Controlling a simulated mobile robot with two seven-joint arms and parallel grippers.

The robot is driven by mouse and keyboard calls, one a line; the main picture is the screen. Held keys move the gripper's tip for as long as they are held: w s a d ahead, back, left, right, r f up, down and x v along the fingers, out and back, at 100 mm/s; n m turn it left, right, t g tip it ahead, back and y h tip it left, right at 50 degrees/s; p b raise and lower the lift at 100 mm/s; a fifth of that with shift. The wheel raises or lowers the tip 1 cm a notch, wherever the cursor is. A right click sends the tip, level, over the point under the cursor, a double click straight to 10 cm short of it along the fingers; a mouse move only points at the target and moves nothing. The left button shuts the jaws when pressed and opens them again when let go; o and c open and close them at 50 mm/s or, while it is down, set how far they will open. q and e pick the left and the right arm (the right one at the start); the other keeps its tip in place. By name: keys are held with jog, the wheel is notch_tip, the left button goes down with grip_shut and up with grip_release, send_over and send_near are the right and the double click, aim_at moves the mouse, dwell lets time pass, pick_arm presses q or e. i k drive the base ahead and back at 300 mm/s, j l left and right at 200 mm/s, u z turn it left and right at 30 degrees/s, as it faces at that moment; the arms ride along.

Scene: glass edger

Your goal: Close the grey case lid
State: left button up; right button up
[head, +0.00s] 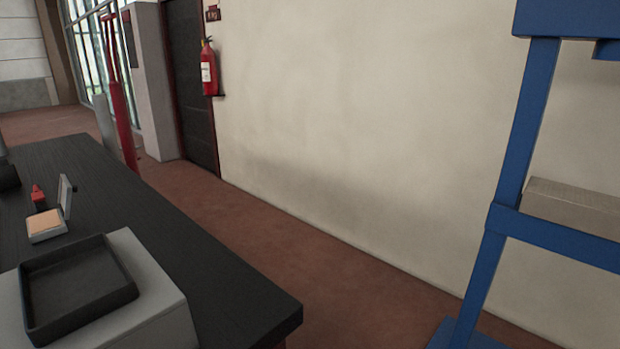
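The small grey case (47,231) stands on the dark table at the left of the head view. Its lid (66,195) is up, standing roughly upright at the right side of the case. The inside shows a flat tan-orange surface (45,222). Neither of my grippers is in view.
A black tray (128,293) sits on a light grey block (165,318) in front of the case. A small red object (38,196) stands behind the case. The dark table (225,290) ends at right, with open floor (300,250) beyond. A blue rack (509,190) stands at right.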

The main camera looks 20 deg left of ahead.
aim_at(65, 189)
jog(key=i+u, duration=0.2)
jog(key=u, duration=0.25)
jog(key=i+l+u, duration=0.15)
jog(key=u, duration=0.25)
jog(key=i+l+u, duration=0.15)
jog(key=u, duration=0.3)
jog(key=i+l+u, duration=0.15)
jog(key=u, duration=0.25)
jog(key=i+l+u, duration=0.15)
jog(key=u, duration=0.15)
jog(key=i+l+u, duration=0.1)
jog(key=l+u, duration=0.2)
jog(key=i+l+u, duration=0.1)
jog(key=l+u, duration=0.25)
